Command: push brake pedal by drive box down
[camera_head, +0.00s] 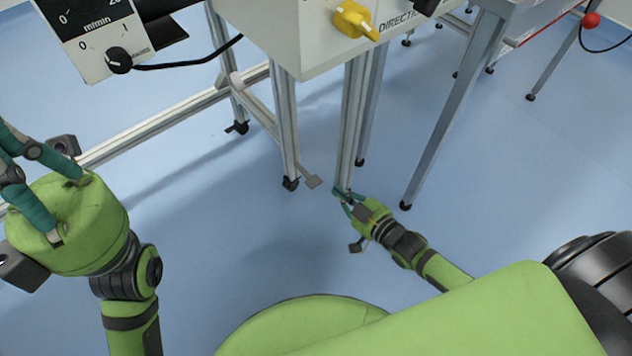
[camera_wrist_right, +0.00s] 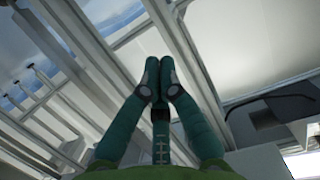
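The brake pedal (camera_head: 313,182) is a small grey-brown plate on a thin arm low by the frame legs, below the drive box. The drive box (camera_head: 325,50) is pale grey with a yellow knob and a "DIRECTION" label. My right gripper (camera_head: 341,192) is low, just right of the pedal and apart from it in the picture, near the foot of a metal leg. In the right wrist view its fingertips (camera_wrist_right: 159,75) meet with nothing between them; the pedal cannot be made out there. My left gripper (camera_head: 8,155) is at the left edge, its fingertips cut off.
Metal legs (camera_head: 286,125) with black feet stand around the pedal. A control panel (camera_head: 92,30) with a black knob and cable hangs at upper left. A slanted leg (camera_head: 450,110) stands to the right. The blue floor (camera_head: 230,215) in front is clear.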

